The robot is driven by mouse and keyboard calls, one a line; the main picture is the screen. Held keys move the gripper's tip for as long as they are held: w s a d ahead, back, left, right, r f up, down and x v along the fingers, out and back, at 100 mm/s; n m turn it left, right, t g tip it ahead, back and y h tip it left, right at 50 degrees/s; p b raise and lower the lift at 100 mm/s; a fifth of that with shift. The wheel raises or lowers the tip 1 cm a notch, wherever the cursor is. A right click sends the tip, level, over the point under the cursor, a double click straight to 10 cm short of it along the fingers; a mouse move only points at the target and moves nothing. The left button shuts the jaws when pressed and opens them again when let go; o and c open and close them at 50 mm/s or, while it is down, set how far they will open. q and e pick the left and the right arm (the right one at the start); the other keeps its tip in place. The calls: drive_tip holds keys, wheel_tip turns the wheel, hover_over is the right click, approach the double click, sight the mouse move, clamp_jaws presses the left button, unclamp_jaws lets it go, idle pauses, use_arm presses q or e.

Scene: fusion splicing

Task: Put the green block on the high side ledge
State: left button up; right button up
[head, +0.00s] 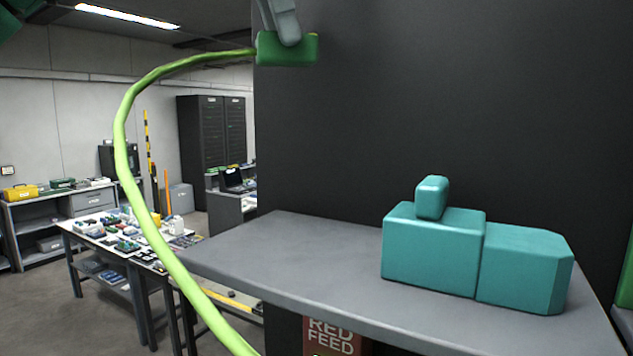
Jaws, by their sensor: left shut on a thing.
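The green block (270,50) is at the top of the head view, against the dark panel. My left gripper (289,40) comes down from the top edge and is shut on it; its upper part is cut off by the frame. A bright green cable (122,130) runs from the block's left side and loops down to the bottom edge. A grey ledge (300,250) stands out below, and the block is held above it, apart from it. My right gripper is not in view.
Teal blocks (430,252) sit on the right part of the ledge, with a small teal piece (432,197) on top. The ledge's left part is bare. A red sign (331,335) shows beneath. A cluttered table (125,240) stands behind at left.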

sight(282, 64)
use_arm(q)
drive_tip(key=x, duration=0.1)
drive_tip(key=b+x, duration=0.1)
drive_tip(key=x, duration=0.1)
drive_tip(key=a+b+x, duration=0.1)
drive_tip(key=x, duration=0.1)
drive_tip(key=shift+s+f, duration=0.15)
drive_tip(key=shift+s, duration=0.15)
wheel_tip(282, 64, down, 10)
drive_tip(key=shift+w+a+r+p, duration=0.1)
drive_tip(key=shift+a+r+p, duration=0.15)
drive_tip(key=shift+p, duration=0.4)
drive_tip(key=shift+w+f, duration=0.1)
drive_tip(key=shift+f, duration=0.5)
wheel_tip(282, 64, down, 3)
drive_tip(key=shift+r+p, duration=0.15)
drive_tip(key=shift+p, duration=0.35)
drive_tip(key=shift+f, duration=0.2)
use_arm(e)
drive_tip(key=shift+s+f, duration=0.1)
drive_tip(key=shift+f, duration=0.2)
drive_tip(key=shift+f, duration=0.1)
use_arm(q)
drive_tip(key=shift+d+f, duration=0.1)
drive_tip(key=shift+f, duration=0.1)
drive_tip(key=o, duration=1)
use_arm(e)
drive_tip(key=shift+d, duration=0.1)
